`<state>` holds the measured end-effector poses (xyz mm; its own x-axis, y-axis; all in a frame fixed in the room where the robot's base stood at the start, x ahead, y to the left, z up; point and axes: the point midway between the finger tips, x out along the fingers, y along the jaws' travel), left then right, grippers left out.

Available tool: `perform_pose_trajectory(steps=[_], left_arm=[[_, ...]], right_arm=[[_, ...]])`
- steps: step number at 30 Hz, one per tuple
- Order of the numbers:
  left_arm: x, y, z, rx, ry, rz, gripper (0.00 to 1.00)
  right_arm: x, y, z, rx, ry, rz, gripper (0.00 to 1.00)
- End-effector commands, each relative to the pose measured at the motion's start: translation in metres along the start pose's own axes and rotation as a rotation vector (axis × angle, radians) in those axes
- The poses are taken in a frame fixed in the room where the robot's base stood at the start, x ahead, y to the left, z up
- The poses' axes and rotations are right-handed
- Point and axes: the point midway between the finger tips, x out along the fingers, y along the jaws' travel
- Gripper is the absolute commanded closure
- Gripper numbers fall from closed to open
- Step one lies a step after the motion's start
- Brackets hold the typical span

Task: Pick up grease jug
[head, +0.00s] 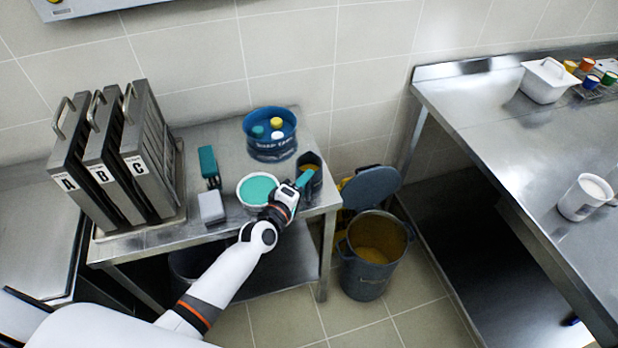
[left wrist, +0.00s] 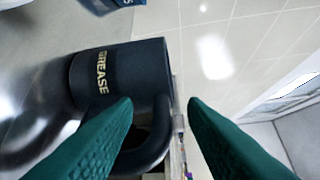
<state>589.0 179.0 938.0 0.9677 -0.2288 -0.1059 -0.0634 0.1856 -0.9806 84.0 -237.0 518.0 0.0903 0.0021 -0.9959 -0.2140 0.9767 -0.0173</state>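The grease jug (head: 312,163) is a dark jug with brownish contents, standing at the right end of the steel side table in the head view. In the left wrist view the jug (left wrist: 125,68) shows its GREASE label and a thick dark loop handle (left wrist: 158,135). My left gripper (head: 303,180) is at the near side of the jug. In the left wrist view its two green fingers (left wrist: 160,103) are spread apart, with part of the handle showing between them. The left finger hides some of the handle. Contact cannot be told. My right gripper is out of view.
A teal-filled bowl (head: 245,192) stands left of my left gripper. A blue soap tabs tub (head: 270,150) is behind it. Filter racks (head: 105,165) stand at the left. A lidded bin (head: 362,280) is on the floor. A steel counter (head: 500,140) is at right.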

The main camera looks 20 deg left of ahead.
Motion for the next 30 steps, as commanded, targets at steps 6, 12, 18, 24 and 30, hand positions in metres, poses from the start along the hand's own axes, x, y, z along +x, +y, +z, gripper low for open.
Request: perform_pose_trajectory(steps=[6, 12, 18, 24, 30], left_arm=[[-0.001, 0.000, 0.000, 0.000, 0.000, 0.000, 0.74], [-0.001, 0.000, 0.000, 0.000, 0.000, 0.000, 1.00], [0.000, -0.001, 0.000, 0.000, -0.001, -0.002, 1.00], [-0.001, -0.005, 0.000, -0.002, 0.000, -0.002, 1.00], [-0.004, -0.038, 0.005, -0.004, -0.002, -0.006, 1.00]], right_arm=[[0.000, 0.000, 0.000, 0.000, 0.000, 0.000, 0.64], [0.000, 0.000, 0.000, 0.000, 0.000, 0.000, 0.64], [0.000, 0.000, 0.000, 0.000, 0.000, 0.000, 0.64], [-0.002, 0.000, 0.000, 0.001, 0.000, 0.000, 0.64], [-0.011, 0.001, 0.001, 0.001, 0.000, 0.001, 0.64]])
